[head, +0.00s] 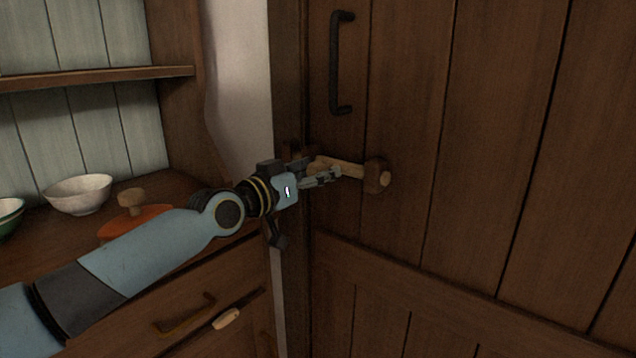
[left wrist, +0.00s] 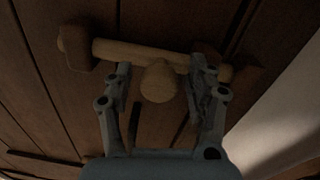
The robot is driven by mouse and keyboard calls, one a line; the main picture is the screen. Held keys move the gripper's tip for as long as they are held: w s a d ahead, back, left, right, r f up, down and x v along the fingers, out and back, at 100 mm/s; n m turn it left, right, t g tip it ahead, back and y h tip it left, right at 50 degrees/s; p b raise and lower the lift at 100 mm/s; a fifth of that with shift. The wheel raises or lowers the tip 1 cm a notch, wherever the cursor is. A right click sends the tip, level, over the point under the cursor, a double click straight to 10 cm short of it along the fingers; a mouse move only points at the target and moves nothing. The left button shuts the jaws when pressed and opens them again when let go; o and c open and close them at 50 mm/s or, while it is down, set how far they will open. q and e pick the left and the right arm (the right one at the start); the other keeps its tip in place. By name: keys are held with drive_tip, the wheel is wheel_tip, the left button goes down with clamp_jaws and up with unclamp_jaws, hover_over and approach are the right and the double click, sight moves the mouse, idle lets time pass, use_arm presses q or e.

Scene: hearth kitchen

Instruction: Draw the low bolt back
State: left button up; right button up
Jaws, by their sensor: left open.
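The low bolt (head: 348,168) is a pale wooden bar lying across the edge of the plank door (head: 500,110). Its right end sits in a round brown wooden holder (head: 378,177) on the door; its left end reaches a dark block at the door frame, partly hidden by my gripper. In the left wrist view, the bar (left wrist: 130,50) carries a round wooden knob (left wrist: 157,82). My left gripper (head: 322,178) is at the bolt, its fingers open on either side of the knob, with gaps visible between. My right gripper is not in view.
A black door handle (head: 341,62) stands above the bolt. A drawer (head: 180,285) is below.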

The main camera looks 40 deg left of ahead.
use_arm(q)
drive_tip(key=shift+w, duration=0.35)
clamp_jaws()
drive_tip(key=shift+d, duration=0.2)
idle(0.4)
